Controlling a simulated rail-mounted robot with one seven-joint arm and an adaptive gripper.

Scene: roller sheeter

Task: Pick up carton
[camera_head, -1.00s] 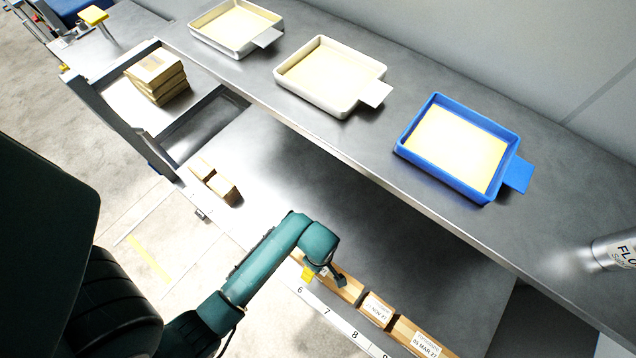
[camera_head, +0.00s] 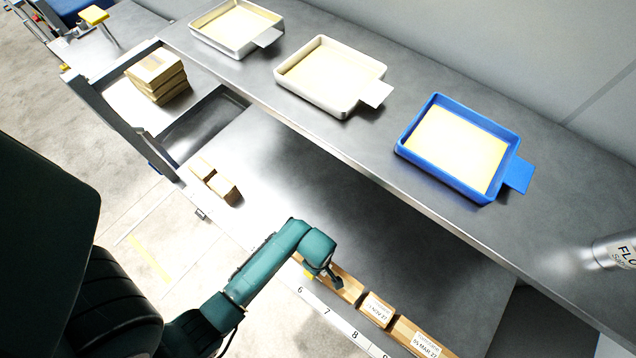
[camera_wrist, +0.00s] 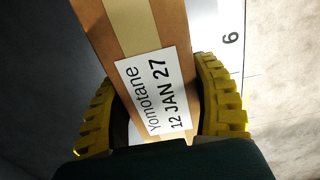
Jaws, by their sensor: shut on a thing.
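A brown carton (camera_wrist: 135,30) with a tan tape strip and a white label reading "Yomotane 12 JAN 27" fills the middle of the wrist view. My gripper (camera_wrist: 165,105) has its yellow ribbed fingers on either side of the carton, shut on it. In the head view my gripper (camera_head: 312,274) is at the front edge of the lower metal surface, near the mark 6. The held carton is mostly hidden there by the arm. Two more labelled cartons, one (camera_head: 377,309) near mark 8 and one (camera_head: 416,338) further right, stand in the same row.
Small cartons (camera_head: 222,188) lie on the lower surface (camera_head: 400,240) at left. Stacked boxes (camera_head: 157,75) stand further back. A numbered white strip (camera_head: 330,316) runs along the front edge.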

